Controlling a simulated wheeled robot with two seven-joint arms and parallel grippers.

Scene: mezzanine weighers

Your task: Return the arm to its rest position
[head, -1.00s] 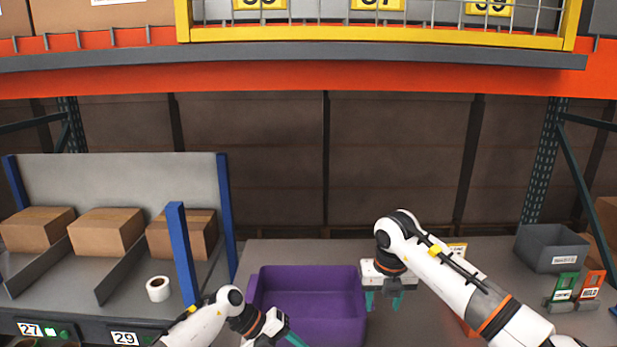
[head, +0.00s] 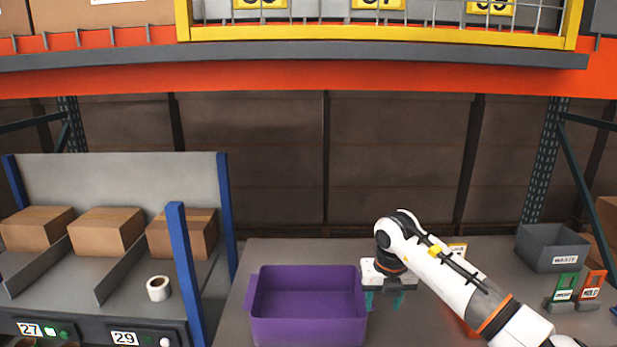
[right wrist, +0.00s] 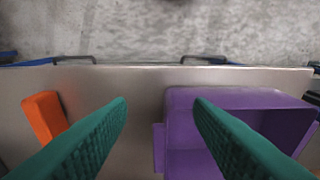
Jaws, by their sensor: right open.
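My right arm reaches in from the lower right in the head view. Its gripper (head: 384,300) points down over the table, close by the right side of a purple bin (head: 308,333). In the right wrist view the two green fingers (right wrist: 160,112) are spread apart with nothing between them. The purple bin also shows there (right wrist: 240,98), partly behind one finger. The bin looks empty in the head view. My left arm and gripper are out of both current views.
An orange object (right wrist: 44,115) lies on the table near the right gripper. A grey bin (head: 550,250) and green and red holders (head: 563,288) stand at the right. Cardboard boxes (head: 106,234) and a white roll (head: 158,288) sit on the left shelf, beside a blue post (head: 185,270).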

